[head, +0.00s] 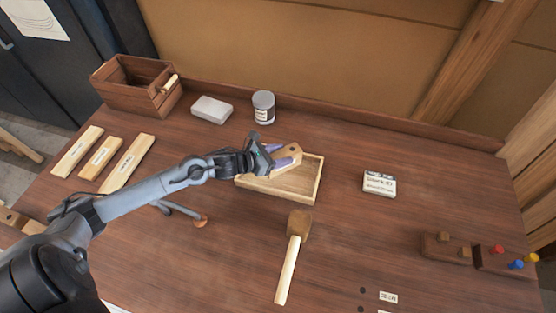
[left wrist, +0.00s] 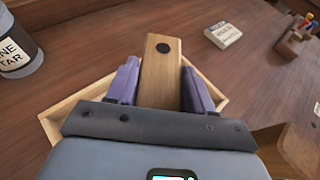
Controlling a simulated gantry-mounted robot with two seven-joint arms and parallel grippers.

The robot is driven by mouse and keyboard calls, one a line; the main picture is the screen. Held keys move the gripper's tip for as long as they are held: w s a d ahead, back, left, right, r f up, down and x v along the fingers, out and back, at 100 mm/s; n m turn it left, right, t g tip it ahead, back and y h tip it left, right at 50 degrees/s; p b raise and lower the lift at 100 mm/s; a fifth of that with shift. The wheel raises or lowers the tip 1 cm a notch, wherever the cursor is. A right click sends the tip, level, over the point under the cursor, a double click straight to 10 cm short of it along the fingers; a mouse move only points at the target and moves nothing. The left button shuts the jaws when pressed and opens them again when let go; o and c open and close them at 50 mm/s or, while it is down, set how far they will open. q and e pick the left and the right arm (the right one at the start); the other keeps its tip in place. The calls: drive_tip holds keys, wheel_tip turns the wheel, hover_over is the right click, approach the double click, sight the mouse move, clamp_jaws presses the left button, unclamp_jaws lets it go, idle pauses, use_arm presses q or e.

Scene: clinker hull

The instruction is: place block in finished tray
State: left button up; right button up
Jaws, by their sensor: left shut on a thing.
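The wooden block (head: 288,156) is light brown, with a dark round hole at one end. My left gripper (head: 281,158) is shut on it and holds it over the finished tray. In the left wrist view the block (left wrist: 160,75) sits between the purple fingers (left wrist: 160,88). The shallow pale wooden tray (head: 304,198) lies on the bench under the gripper; its rim also shows in the left wrist view (left wrist: 72,109). The gripper hides part of the tray, and I cannot tell whether the block touches it. My right gripper is not in view.
A mallet (head: 292,258) lies in front of the tray. A tin (head: 263,107) and a whitish block (head: 211,109) stand behind it. A labelled box (head: 379,183) is to the right. Several labelled strips (head: 127,163) lie left. The bench between tray and labelled box is clear.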

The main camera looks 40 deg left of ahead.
use_arm(q)
drive_tip(key=shift+a+f, duration=0.25)
drive_tip(key=shift+a, duration=0.15)
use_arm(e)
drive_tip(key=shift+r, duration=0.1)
use_arm(q)
drive_tip(key=shift+f, duration=1.95)
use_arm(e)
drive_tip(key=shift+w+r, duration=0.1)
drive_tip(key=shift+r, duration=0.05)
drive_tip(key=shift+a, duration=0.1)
use_arm(q)
drive_tip(key=shift+f, duration=0.1)
drive_tip(key=o, duration=1.3)
drive_tip(key=shift+f, duration=0.1)
drive_tip(key=shift+r, duration=0.2)
